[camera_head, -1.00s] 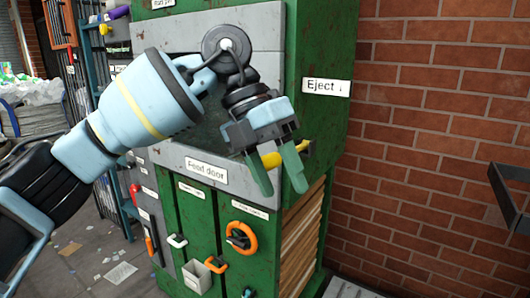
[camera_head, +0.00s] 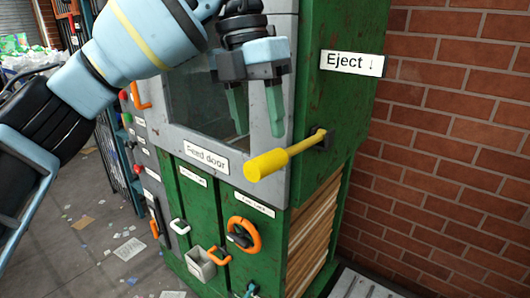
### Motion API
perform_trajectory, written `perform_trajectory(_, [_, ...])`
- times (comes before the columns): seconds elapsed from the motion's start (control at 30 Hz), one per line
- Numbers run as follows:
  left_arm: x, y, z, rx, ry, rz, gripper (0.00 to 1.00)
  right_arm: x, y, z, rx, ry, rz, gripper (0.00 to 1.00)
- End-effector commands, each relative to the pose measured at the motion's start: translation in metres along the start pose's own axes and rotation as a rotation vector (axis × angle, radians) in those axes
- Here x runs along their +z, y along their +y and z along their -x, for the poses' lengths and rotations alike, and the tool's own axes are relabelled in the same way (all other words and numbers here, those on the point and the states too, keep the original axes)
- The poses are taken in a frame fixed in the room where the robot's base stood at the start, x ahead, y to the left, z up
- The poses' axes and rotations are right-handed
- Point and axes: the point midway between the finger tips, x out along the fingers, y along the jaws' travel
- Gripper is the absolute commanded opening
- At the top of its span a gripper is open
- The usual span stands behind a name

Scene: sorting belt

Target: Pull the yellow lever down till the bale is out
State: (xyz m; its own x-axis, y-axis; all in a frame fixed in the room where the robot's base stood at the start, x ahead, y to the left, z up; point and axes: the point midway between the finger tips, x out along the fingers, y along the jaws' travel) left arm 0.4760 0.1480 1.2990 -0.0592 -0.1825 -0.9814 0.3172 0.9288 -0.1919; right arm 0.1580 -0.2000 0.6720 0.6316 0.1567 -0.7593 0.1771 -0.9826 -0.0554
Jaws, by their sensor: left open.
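The yellow lever (camera_head: 268,164) sticks out from a slot on the right side of the green baler (camera_head: 330,100), under the white "Eject ↓" label (camera_head: 352,63). Its thick handle end points toward me and to the left. My left gripper (camera_head: 257,122) is open and empty, its two green fingers pointing down. In the picture the fingertips are just above the handle; I see no grip on it. The bale (camera_head: 312,235) shows as tan layered edges low in the baler's right side. My right gripper is not in view.
The feed door, labelled (camera_head: 207,158), has a dark window behind my gripper. An orange ring handle (camera_head: 244,235) and a small grey box (camera_head: 201,263) are on the lower front. A brick wall (camera_head: 450,140) stands at right. Papers litter the floor at left.

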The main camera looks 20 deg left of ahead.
Motion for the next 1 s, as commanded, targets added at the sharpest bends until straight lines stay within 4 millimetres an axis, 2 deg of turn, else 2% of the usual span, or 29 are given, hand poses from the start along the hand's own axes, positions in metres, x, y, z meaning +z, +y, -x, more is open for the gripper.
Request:
perform_trajectory(0.03, [0.001,0.002,-0.012,-0.002,0.007,0.001,0.52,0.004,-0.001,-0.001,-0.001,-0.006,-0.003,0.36])
perform_trajectory(0.33, [0.000,0.001,-0.050,-0.001,0.002,0.002,0.52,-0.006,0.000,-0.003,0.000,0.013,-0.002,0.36])
perform_trajectory(0.5, [0.000,0.000,-0.059,-0.001,0.000,0.002,0.52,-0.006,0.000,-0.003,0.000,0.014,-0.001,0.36])
perform_trajectory(0.77, [0.000,0.000,-0.060,-0.001,0.000,0.002,0.52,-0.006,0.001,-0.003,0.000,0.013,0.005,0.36])
perform_trajectory(1.0, [0.000,0.000,-0.060,-0.001,0.000,0.001,0.22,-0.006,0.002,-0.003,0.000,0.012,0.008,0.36])
